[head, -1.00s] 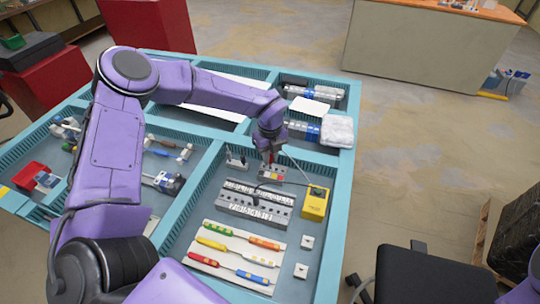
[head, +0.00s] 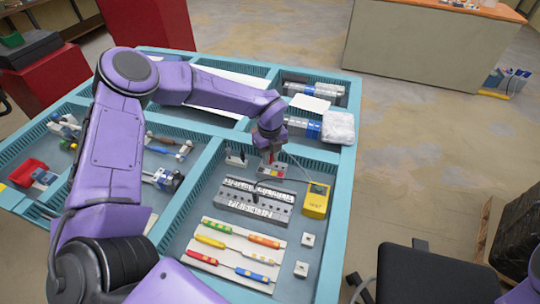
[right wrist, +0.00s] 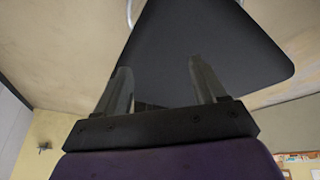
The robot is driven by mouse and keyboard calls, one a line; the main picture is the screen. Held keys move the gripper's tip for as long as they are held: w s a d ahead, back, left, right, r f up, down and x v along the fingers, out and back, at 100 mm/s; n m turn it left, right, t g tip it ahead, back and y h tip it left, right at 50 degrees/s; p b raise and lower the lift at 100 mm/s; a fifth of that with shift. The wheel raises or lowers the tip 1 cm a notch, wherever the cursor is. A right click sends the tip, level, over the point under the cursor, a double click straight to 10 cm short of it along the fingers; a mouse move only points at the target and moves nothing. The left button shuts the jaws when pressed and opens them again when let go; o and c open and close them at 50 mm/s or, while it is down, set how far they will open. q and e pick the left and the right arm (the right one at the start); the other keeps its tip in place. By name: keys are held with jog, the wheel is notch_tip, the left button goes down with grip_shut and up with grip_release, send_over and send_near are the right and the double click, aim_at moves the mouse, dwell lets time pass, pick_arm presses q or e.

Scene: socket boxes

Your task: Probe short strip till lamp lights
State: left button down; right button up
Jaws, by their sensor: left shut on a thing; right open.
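A yellow tester box (head: 316,203) stands at the right of the front tray section, with a dark panel near its top. I cannot tell whether a lamp on it is lit. A grey terminal strip (head: 253,204) with rows of terminals lies to its left, and a dark lead rests over it. A shorter grey block with coloured parts (head: 272,170) sits just behind the strip. My left gripper (head: 270,155) is shut above this block; the thing in its jaws is mostly hidden, likely a probe. Contact is unclear. My right gripper (right wrist: 163,88) is open and empty in the right wrist view.
A pale board (head: 232,257) with several coloured handles lies in front of the strip. Two small white switch-like blocks (head: 307,240) stand to its right. A small grey block (head: 236,160) stands left of my left gripper. Blue dividers (head: 190,205) separate the sections. A black chair (head: 430,275) stands at right.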

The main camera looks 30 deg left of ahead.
pick_arm(q)
jog(key=c, duration=1)
grip_release()
dwell(0.4)
grip_shut()
jog(key=shift+r, duration=0.1)
